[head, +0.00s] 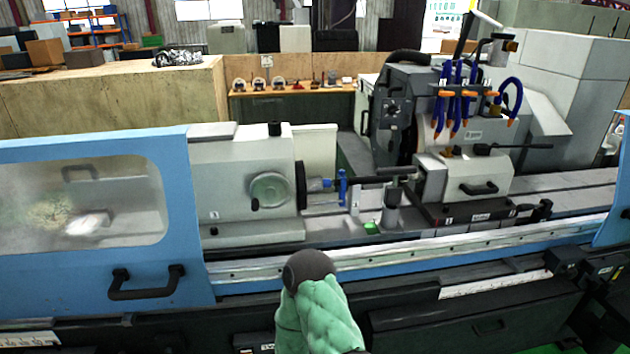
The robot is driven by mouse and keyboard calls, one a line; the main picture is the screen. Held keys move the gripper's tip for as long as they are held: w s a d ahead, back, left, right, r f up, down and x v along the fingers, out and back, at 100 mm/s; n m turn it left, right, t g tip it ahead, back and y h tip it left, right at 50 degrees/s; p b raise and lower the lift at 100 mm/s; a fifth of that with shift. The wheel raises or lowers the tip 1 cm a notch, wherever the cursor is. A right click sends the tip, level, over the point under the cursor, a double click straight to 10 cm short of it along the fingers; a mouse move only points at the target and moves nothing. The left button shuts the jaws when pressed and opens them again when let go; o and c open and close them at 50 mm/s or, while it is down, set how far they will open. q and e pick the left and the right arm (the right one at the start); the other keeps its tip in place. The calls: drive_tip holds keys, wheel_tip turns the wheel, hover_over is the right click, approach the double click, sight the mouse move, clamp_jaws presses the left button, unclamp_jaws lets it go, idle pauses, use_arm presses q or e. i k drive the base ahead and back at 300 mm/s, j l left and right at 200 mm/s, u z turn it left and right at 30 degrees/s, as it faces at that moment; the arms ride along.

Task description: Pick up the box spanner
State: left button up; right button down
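I cannot make out a box spanner for certain in the head view. The cylindrical grinder (245,190) stands across the picture with its blue sliding guard (100,235) at the left. A blue upright piece (343,187) stands beside the workhead spindle. A small bright green item (371,228) lies on the machine bed below it. Neither of my grippers shows in this view, so I cannot see whether they are open or shut.
A pale green lumpy shape (318,318) with a dark round end rises at the bottom middle; I cannot tell what it is. Blue-and-orange coolant hoses (455,105) hang at the right. A wooden bench (300,92) behind holds several small items.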

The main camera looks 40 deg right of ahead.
sight(392, 194)
drive_tip(key=z, duration=1.55)
